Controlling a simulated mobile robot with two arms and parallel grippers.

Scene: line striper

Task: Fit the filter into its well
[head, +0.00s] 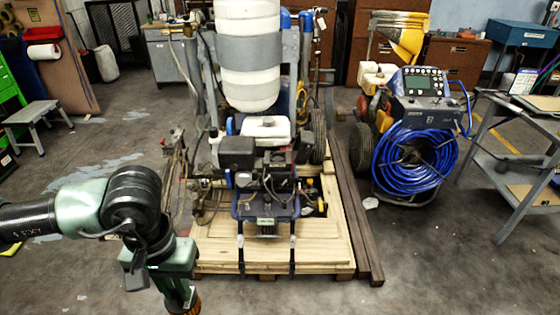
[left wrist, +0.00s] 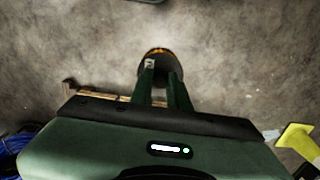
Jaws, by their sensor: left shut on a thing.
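My left gripper (head: 180,293) hangs low in front of the pallet's left front corner in the head view. In the left wrist view my left gripper (left wrist: 160,82) has its two green fingers on either side of a dark round thing with an orange rim, which looks like the filter (left wrist: 156,56). Its orange and dark end (head: 193,306) shows under the gripper at the bottom of the head view. The fingers are shut on it and hide part of it. The line striper (head: 264,150) stands on the pallet. I cannot make out the well. My right gripper is not in view.
The wooden pallet (head: 215,256) lies under the striper, with dark beams (head: 357,225) along its right side. A second machine with a coiled blue hose (head: 415,160) stands at right, beside a grey cart (head: 520,180). A step stool (head: 38,118) is at left. The front floor is clear.

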